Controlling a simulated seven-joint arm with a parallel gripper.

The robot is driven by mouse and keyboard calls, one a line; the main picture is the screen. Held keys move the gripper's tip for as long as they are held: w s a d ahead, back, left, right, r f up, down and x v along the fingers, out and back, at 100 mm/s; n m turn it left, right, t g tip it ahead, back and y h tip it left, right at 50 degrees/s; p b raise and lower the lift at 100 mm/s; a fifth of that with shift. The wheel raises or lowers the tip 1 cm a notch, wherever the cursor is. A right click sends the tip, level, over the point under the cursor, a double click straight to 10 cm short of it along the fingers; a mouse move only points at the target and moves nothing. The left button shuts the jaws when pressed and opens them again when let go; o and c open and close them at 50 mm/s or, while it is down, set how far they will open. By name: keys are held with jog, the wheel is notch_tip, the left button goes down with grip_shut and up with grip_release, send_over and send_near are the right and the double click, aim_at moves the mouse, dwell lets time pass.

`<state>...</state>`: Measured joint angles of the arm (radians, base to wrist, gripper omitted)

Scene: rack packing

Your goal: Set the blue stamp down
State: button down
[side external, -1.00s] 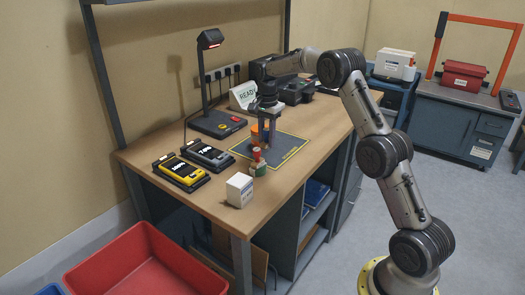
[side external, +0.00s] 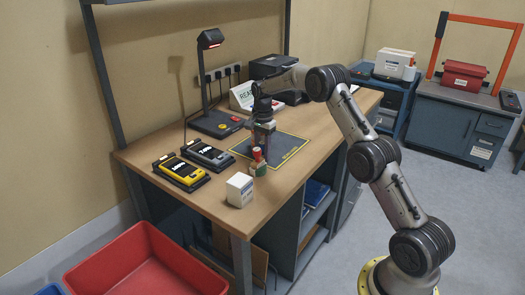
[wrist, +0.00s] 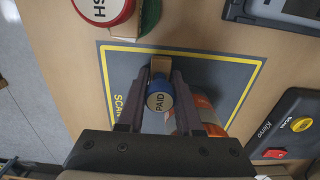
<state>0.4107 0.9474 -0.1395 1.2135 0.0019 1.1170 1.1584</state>
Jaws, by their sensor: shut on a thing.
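A blue stamp (wrist: 159,100) with a round cap reading "PAID" and a wooden base is between the fingers of my gripper (wrist: 160,76), over the dark mat (wrist: 222,72) with a yellow border. My gripper is shut on it. In the side view my gripper (side external: 263,138) is low over the mat (side external: 290,148), behind the red-topped stamp (side external: 257,155). The blue stamp is hard to make out there. I cannot tell whether its base touches the mat.
The red stamp (wrist: 100,8) stands near the mat's edge. An orange cylinder (wrist: 205,115) is close beside my right finger. A white box (side external: 240,189) and yellow (side external: 180,172) and black (side external: 207,155) devices stand on the desk. The mat's right part is clear.

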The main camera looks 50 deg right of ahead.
jog(key=c, duration=0.6)
grip_release()
